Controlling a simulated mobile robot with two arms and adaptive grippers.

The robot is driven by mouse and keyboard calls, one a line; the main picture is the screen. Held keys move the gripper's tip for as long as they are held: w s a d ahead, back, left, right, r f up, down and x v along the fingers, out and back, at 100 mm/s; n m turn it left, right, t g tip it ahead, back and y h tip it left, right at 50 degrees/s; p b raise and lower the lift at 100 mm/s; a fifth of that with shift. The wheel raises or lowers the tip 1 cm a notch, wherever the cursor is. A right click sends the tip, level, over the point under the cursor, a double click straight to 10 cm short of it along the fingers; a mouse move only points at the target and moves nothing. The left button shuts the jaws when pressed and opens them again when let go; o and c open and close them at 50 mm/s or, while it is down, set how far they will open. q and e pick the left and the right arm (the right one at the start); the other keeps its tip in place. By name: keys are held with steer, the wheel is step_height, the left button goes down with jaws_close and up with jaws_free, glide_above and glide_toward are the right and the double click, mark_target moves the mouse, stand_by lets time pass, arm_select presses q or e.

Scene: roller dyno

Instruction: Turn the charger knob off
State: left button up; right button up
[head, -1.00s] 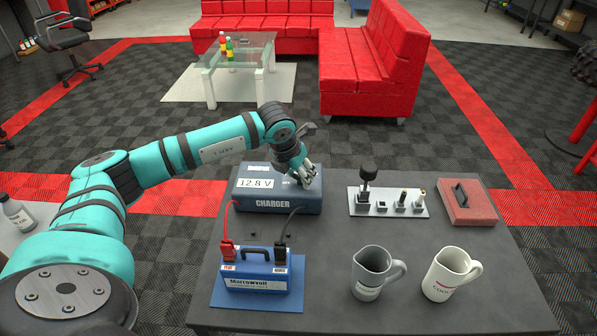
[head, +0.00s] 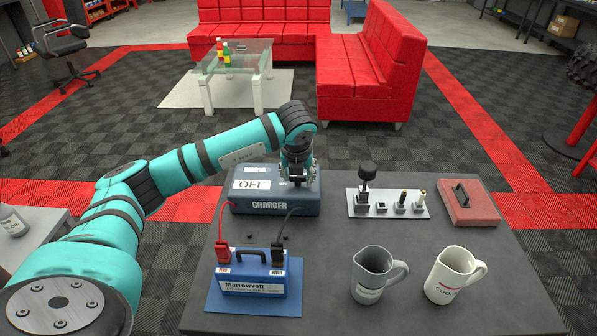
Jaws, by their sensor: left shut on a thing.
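The charger (head: 247,204) is a dark blue-grey box at the back left of the table, and its display (head: 254,184) reads "OFF". My left gripper (head: 298,182) is over the right part of the charger's top, pointing down, and is shut on the charger knob, which the fingers hide. A red and a black cable run from the charger to clamps on the blue battery (head: 252,278) in front of it. My right gripper is not in view.
The battery stands on a blue mat (head: 213,298). A tool holder (head: 388,211) with several pieces and a red block with a black handle (head: 468,203) are at the back right. A dark mug (head: 371,270) and a white mug (head: 452,276) stand at the front right.

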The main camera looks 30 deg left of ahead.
arm_select(q)
steer(key=shift+w+a+r, duration=0.1)
steer(key=shift+w+r, duration=0.1)
steer(key=shift+r, duration=0.1)
steer(key=o, duration=0.9)
steer(key=shift+c, duration=0.2)
steer(key=o, duration=0.3)
steer(key=shift+f, duration=0.25)
steer(key=v, duration=1.2)
